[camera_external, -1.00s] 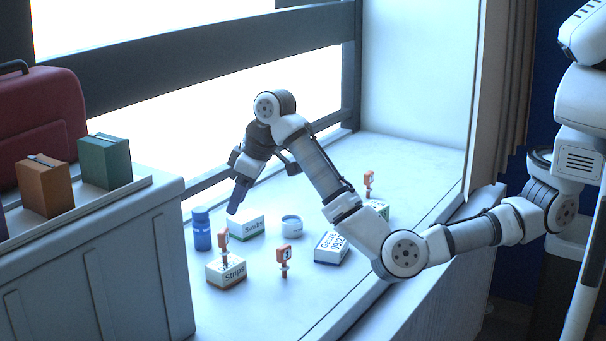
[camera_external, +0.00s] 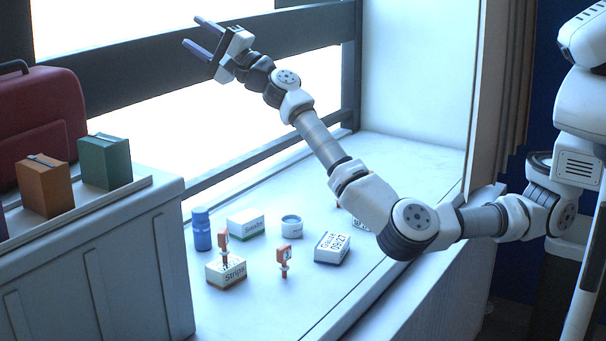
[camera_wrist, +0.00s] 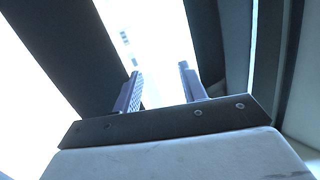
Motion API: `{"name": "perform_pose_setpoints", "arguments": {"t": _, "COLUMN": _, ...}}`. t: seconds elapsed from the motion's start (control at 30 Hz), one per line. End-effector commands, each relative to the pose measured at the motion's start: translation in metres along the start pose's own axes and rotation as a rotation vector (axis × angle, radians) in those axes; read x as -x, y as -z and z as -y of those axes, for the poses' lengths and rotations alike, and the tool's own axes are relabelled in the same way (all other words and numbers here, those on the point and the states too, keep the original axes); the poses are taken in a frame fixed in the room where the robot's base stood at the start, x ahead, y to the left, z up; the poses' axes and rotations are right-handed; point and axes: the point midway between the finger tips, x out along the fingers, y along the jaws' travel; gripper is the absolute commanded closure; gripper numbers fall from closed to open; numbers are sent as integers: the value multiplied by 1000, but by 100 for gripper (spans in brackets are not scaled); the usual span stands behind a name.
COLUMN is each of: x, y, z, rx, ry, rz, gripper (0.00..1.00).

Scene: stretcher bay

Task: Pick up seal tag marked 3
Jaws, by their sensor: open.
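The other tag (camera_external: 284,254) stands upright on the sill to the right of that box. The number on either is too small to read. My gripper (camera_external: 191,31) is open and empty, raised high in front of the window and pointing up and left, far from the tags. In the wrist view its fingers (camera_wrist: 160,70) are apart with nothing between them.
On the sill are a blue bottle (camera_external: 202,232), a Swabs box (camera_external: 245,224), a small round tub (camera_external: 291,226), a Gauze box (camera_external: 332,248) and the Strips box (camera_external: 226,274). A dark window rail (camera_external: 180,66) is near my gripper. A grey cabinet (camera_external: 110,260) stands left.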

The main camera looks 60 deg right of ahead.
Motion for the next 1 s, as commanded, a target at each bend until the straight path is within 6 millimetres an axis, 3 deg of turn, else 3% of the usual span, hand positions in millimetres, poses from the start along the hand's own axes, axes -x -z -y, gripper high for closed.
{"name": "perform_pose_setpoints", "arguments": {"t": 0.1, "x": 7, "y": 55, "z": 19, "rx": -321, "ry": 131, "rz": -238, "gripper": 58}}
{"name": "perform_pose_setpoints", "arguments": {"t": 0.23, "x": 30, "y": 113, "z": 15, "rx": -672, "ry": 258, "rz": -507, "gripper": 58}}
{"name": "perform_pose_setpoints", "arguments": {"t": 0.4, "x": 79, "y": 168, "z": -29, "rx": -1109, "ry": 394, "rz": -892, "gripper": 58}}
{"name": "perform_pose_setpoints", "arguments": {"t": 0.5, "x": 115, "y": 179, "z": -67, "rx": -1338, "ry": 458, "rz": -1143, "gripper": 58}}
{"name": "perform_pose_setpoints", "arguments": {"t": 0.57, "x": 138, "y": 177, "z": -93, "rx": -1462, "ry": 489, "rz": -1305, "gripper": 58}}
{"name": "perform_pose_setpoints", "arguments": {"t": 0.67, "x": 177, "y": 159, "z": -132, "rx": -1633, "ry": 525, "rz": -1595, "gripper": 58}}
{"name": "perform_pose_setpoints", "arguments": {"t": 0.8, "x": 230, "y": 108, "z": -174, "rx": -1776, "ry": 540, "rz": -2040, "gripper": 58}}
{"name": "perform_pose_setpoints", "arguments": {"t": 0.97, "x": 276, "y": 42, "z": -189, "rx": -1769, "ry": 502, "rz": -2491, "gripper": 58}}
{"name": "perform_pose_setpoints", "arguments": {"t": 1.0, "x": 283, "y": 30, "z": -188, "rx": 1739, "ry": -486, "rz": 2558, "gripper": 58}}
